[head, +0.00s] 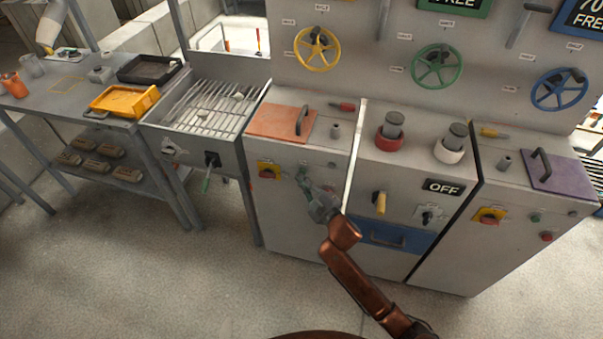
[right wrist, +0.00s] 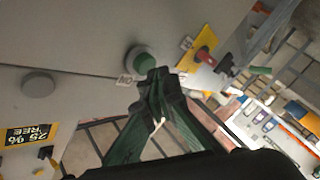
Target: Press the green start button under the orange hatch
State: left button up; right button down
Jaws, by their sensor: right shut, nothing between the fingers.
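The orange hatch (head: 282,122) with a dark handle lies closed on top of the grey cabinet. My right gripper (head: 303,176) is shut and empty in front of that cabinet's front face, below the hatch. In the head view it covers the spot where the green button would show. The green start button (right wrist: 145,60) shows in the right wrist view, round in a grey ring, just beyond my right fingertips (right wrist: 158,76). The tips overlap its lower edge in the picture; I cannot tell whether they touch it. My left gripper is out of view.
A red knob on a yellow plate (head: 268,171) sits left of my gripper, also in the right wrist view (right wrist: 205,57). A green-handled lever (head: 208,172) sticks out further left.

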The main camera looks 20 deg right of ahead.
jog(key=shift+w+d, duration=0.35)
jog(key=shift+w, duration=0.1)
dwell(0.7)
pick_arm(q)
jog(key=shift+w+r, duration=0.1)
pick_arm(e)
jog(key=shift+s+a, duration=0.1)
pick_arm(q)
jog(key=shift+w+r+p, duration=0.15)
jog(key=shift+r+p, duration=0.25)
jog(key=shift+p, duration=0.1)
pick_arm(e)
jog(key=shift+s+a, duration=0.45)
jog(key=shift+s, duration=0.2)
pick_arm(q)
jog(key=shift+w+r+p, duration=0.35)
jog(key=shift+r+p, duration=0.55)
jog(key=shift+p, duration=0.05)
pick_arm(e)
jog(key=s+a, duration=0.2)
jog(key=s, duration=0.2)
jog(key=shift+s+a, duration=0.1)
jog(key=shift+a, duration=0.3)
